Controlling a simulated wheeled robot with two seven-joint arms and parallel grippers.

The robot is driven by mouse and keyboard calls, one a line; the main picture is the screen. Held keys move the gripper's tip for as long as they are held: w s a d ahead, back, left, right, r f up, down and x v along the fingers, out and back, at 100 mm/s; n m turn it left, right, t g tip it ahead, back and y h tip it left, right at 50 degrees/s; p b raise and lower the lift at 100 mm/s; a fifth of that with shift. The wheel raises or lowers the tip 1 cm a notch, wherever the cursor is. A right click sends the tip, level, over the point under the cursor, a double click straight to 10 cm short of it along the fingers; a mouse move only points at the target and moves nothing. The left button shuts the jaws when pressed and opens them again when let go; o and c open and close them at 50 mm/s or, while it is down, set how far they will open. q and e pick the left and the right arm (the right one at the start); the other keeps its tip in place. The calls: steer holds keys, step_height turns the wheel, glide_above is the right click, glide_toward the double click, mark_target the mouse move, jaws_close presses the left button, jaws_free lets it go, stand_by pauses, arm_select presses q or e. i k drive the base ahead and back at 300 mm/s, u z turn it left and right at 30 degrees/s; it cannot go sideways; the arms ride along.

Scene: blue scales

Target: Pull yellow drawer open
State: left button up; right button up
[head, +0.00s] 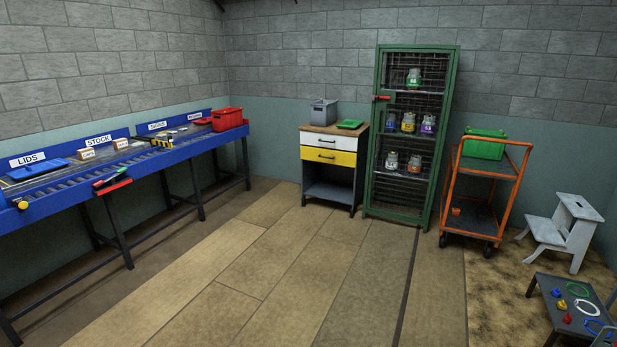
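The yellow drawer (328,156) is in the small cabinet against the back wall, in the head view. It sits below a white drawer (330,141) and above an open lower shelf. A small dark handle shows on its front. The yellow front looks about level with the white one, so it appears shut. Neither of my grippers shows in the head view.
A green wire cage cabinet (373,170) stands just right of the drawer cabinet. An orange trolley (514,195), a grey step stool (568,230) and a low dark table (540,290) are at right. A blue roller bench (75,185) runs along the left. The floor between is clear.

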mark_target(310, 153)
steer(key=z, duration=0.1)
steer(key=i, duration=2.5)
steer(key=z, duration=0.45)
steer(key=i, duration=2.35)
steer(key=z, duration=0.4)
steer(key=i, duration=0.75)
